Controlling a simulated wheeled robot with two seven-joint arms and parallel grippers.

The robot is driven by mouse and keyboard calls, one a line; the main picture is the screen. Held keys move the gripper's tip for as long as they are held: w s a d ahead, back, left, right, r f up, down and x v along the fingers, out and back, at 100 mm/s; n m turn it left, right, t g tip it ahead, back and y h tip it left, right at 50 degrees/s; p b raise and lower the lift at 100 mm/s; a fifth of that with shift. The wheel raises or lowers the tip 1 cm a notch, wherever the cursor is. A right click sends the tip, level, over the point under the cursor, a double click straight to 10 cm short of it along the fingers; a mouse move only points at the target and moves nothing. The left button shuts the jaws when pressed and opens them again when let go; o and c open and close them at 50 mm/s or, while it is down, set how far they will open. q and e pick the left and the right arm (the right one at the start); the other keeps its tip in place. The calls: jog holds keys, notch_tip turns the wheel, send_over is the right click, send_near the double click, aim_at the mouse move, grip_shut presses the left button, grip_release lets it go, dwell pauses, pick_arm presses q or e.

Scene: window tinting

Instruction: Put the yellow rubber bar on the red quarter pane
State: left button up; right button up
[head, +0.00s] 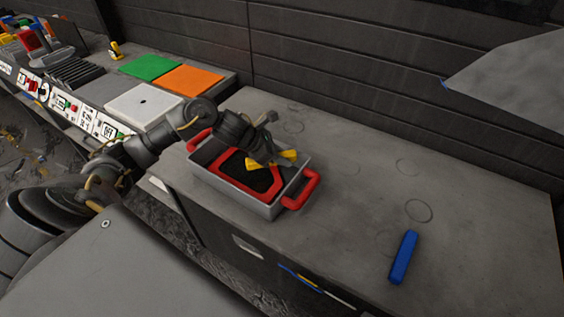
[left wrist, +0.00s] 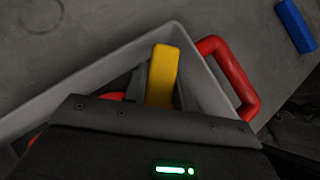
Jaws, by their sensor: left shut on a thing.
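The yellow rubber bar (head: 287,155) is gripped in my left gripper (head: 266,160), over the grey tray; it also shows in the left wrist view (left wrist: 162,75). A red-edged piece with a dark middle (head: 277,181) lies inside the tray below the gripper; it looks like the red quarter pane, partly hidden by the gripper. I cannot tell whether the bar touches it. My right gripper is not in view.
The grey tray (head: 228,192) has red handles (head: 301,194) at both ends. A blue bar (head: 403,257) lies on the bench to the right. Green (head: 151,67), orange (head: 188,80) and white (head: 143,104) squares lie to the left. The bench right of the tray is mostly clear.

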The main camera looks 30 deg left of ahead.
pick_arm(q)
jog(key=shift+w+a+f, duration=0.35)
jog(key=shift+w+f, duration=0.1)
jog(key=shift+f, duration=0.25)
notch_tip(320, 180, down, 2)
jog(key=shift+f+p, duration=0.1)
jog(key=shift+p, duration=0.7)
jog(key=shift+a+f, duration=0.1)
jog(key=shift+f, duration=0.45)
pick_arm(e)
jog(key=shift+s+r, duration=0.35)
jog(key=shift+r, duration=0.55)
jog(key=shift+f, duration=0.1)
pick_arm(q)
jog(key=shift+f, duration=0.15)
jog(key=o, duration=0.8)
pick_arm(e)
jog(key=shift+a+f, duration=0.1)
